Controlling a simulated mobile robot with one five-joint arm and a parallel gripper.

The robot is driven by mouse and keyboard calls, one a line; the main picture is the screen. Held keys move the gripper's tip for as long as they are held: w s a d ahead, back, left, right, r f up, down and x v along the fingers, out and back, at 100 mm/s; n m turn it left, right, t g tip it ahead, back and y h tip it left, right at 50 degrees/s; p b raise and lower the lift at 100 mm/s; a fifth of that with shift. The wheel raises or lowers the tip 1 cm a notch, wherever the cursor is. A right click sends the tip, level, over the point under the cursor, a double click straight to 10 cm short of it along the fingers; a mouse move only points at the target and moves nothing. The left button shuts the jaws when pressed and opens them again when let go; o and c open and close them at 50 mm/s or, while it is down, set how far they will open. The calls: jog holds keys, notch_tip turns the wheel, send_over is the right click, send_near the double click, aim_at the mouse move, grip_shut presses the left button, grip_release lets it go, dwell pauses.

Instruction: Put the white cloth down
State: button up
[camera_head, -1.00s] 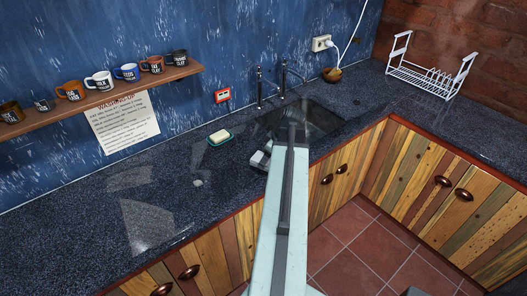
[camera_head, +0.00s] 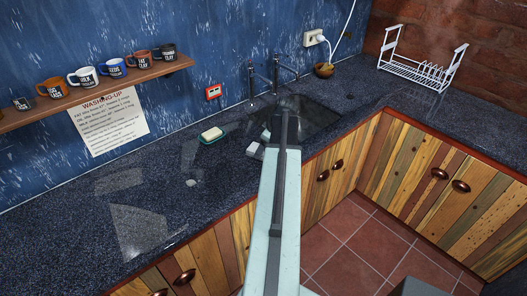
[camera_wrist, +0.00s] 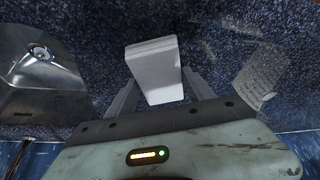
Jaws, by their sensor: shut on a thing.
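The white cloth (camera_wrist: 155,65) is a pale folded block between the fingers of my gripper (camera_wrist: 162,90) in the wrist view. My gripper is shut on it. In the head view a small part of the cloth (camera_head: 254,149) shows beside the end of my arm, over the worktop at the sink's front left edge. My arm hides much of the gripper there. I cannot tell whether the cloth touches the worktop.
The dark speckled worktop (camera_head: 75,215) is clear at the left. The sink (camera_head: 318,119) lies just beyond my arm. A soap dish (camera_head: 212,136) stands left of it, and a white dish rack (camera_head: 420,65) stands at the back right. Mugs line a wall shelf (camera_head: 100,92).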

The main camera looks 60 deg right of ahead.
jog(key=shift+f, duration=0.15)
jog(key=o, duration=1.5)
jog(key=shift+c, duration=0.2)
jog(key=p+v, duration=1.1)
jog(key=v, duration=0.1)
